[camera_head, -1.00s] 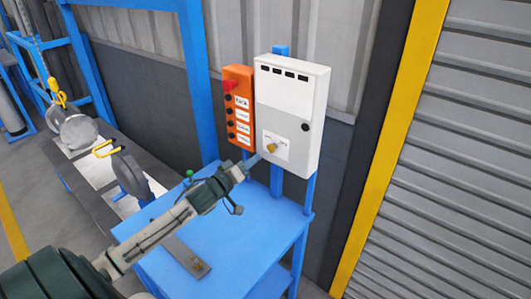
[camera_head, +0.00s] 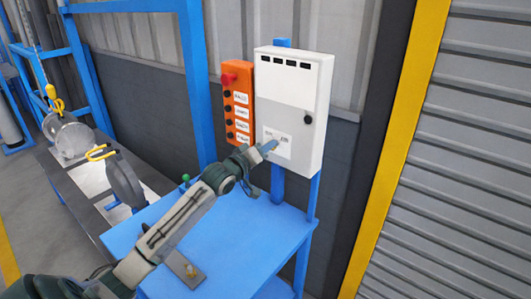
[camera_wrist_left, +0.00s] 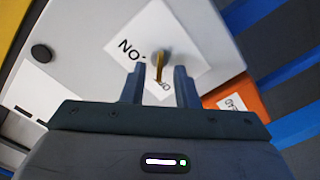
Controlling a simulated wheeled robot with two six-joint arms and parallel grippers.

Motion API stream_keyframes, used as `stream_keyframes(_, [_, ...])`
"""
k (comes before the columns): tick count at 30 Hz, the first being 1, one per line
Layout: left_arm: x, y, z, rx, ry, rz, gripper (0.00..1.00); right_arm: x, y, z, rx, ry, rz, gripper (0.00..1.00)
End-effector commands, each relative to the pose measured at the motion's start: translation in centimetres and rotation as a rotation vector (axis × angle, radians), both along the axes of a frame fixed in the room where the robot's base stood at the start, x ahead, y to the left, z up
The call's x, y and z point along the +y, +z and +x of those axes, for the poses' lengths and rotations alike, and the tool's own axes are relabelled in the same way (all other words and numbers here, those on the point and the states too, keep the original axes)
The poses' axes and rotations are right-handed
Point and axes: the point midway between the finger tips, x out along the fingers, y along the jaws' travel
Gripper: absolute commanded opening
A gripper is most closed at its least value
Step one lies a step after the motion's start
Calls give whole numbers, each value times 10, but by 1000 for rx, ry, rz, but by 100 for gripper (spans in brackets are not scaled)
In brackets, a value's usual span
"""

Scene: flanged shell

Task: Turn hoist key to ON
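The hoist key (camera_wrist_left: 159,67) is a brass key on the white label (camera_head: 286,149) of the white control box (camera_head: 291,95). In the left wrist view it stands between the two fingers of my left gripper (camera_wrist_left: 158,84), which are apart with gaps on both sides. In the head view my left gripper (camera_head: 268,147) is in front of the label and hides the key. Part of the label's lettering shows in the wrist view; the rest is covered by the key and fingers. My right gripper is in neither view.
An orange button box (camera_head: 238,103) with a red knob is mounted just left of the white box. A blue table (camera_head: 235,235) stands below, with a metal plate and a small green-topped lever. A grey roller shutter (camera_head: 455,170) is at the right.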

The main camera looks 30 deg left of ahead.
Motion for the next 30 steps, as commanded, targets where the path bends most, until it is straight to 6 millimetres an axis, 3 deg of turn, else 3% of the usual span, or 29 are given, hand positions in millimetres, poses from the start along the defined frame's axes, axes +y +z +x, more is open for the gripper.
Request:
stream_keyframes(6, [0,0,0,0,0,-1,25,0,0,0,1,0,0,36])
stream_keyframes(10, [0,0,0,0,0,-1,0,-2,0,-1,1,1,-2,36])
stream_keyframes(22, [0,0,0,-2,0,31,0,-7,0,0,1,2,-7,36])
stream_keyframes(30, [0,0,0,-15,-1,182,0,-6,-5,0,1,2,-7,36])
